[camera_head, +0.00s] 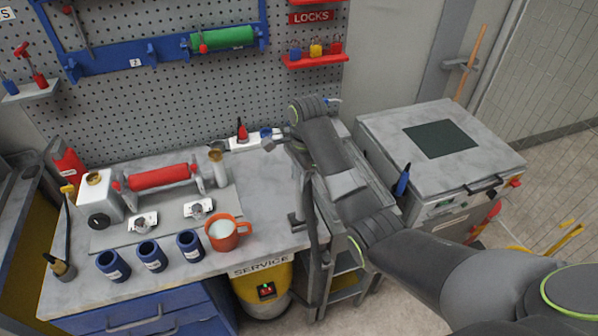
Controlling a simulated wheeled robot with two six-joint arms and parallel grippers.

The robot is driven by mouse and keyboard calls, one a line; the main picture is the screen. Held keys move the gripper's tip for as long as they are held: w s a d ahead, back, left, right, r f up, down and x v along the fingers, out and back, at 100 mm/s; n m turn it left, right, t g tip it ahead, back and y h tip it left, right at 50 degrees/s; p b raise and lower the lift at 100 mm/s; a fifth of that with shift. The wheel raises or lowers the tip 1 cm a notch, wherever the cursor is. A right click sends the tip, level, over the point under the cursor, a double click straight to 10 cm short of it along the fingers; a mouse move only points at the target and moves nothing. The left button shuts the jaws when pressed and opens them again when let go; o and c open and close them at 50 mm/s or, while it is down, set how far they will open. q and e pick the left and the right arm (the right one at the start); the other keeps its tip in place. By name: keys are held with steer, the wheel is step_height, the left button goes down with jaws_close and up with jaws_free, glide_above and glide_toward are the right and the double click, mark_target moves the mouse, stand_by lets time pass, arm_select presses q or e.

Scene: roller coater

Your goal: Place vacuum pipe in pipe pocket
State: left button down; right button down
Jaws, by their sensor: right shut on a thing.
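My right arm comes in from the lower right and bends up over the gap between the bench and the grey machine. The yellow vacuum (264,288) stands under the bench. I cannot make out the pipe pocket. My left gripper is not in view.
The bench (277,195) holds a red roller (158,177), an orange mug (226,233), several dark blue cups and a white container (98,192). The grey machine (440,150) stands right. A pegboard (180,90) is behind. The bench's right part is fairly clear.

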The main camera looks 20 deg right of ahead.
steer(key=shift+d+f, duration=0.2)
steer(key=shift+f, duration=0.25)
steer(key=c, duration=1.2)
jaws_free()
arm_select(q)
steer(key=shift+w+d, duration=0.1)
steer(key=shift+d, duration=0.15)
arm_select(e)
steer(key=shift+o, duration=0.7)
steer(key=shift+w+d+f, duration=0.1)
